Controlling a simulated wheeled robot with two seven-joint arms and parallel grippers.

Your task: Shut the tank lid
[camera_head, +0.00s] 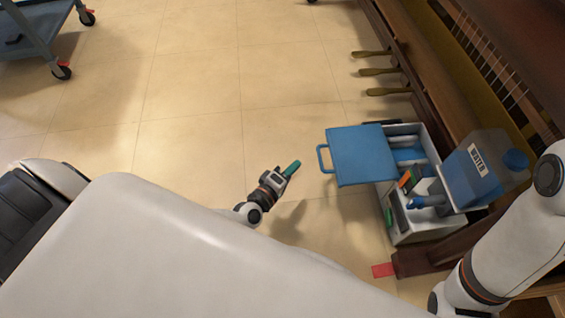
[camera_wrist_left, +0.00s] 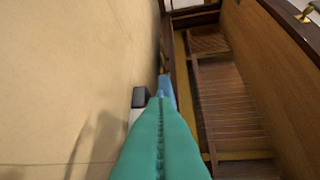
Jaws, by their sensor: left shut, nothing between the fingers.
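A blue flat lid (camera_head: 362,155) with a loop handle on its left edge sticks out to the left from a white box-shaped tank (camera_head: 420,229). The lid leaves part of the tank's inside uncovered, with a blue compartment and small items showing. My left gripper (camera_head: 292,168) has green fingers, shut and empty, just left of the handle and apart from it. In the left wrist view the closed green fingers (camera_wrist_left: 160,135) fill the lower middle and hide much behind them. A small blue piece shows past their tips. My right arm shows at the lower right, but its gripper does not.
A labelled blue container (camera_head: 478,178) with a blue cap stands at the tank's right. A wooden piano (camera_head: 415,60) with brass pedals (camera_head: 379,72) runs behind. A red patch (camera_head: 383,270) lies below the tank. A wheeled cart (camera_head: 40,35) is far left. Floor around my left gripper is clear.

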